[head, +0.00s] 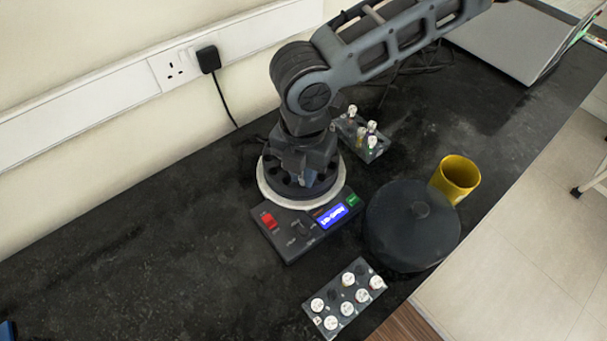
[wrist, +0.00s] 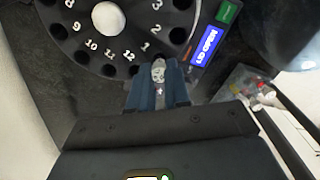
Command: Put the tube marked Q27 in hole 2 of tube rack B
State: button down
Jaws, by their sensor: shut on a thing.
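In the wrist view, my gripper (wrist: 158,88) has its blue fingers shut on a tube (wrist: 158,70) with a pale cap. I cannot read the cap's mark. The tube is at the edge of the numbered black rotor, near numbers 12 and 1; whether it sits in a hole is unclear. In the head view my gripper (head: 305,178) is low over the rotor of the machine, mostly hidden by my arm. One tube rack (head: 348,316) with several white-capped tubes stands in front. Another rack (head: 378,152) with a few tubes stands behind the machine. I cannot read which is rack B.
The machine's panel (head: 290,245) has a lit blue display (wrist: 207,47) reading LID OPEN. A round black lid (head: 390,240) lies right of it, beside a yellow mug (head: 458,180). A plug (head: 208,59) and cable are on the wall. The bench's left side is mostly clear.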

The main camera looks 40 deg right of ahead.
notch_tip(320, 180, up, 8)
jog(key=shift+r+b, duration=0.2)
jog(key=shift+b, duration=0.2)
jog(key=w+d+n+p, duration=0.2)
jog(key=w+d+n, duration=0.1)
jog(key=w+d, duration=0.55)
jog(key=d+f+n+b, duration=0.2)
jog(key=d+f+n, duration=0.1)
jog(key=d+f, duration=0.6)
jog(key=shift+s+d+f, duration=0.4)
jog(key=shift+s+d, duration=0.05)
jog(key=shift+d, duration=1.15)
jog(key=shift+f+b, duration=1.1)
jog(key=shift+f, duration=0.5)
jog(key=c, duration=0.7)
grip_release()
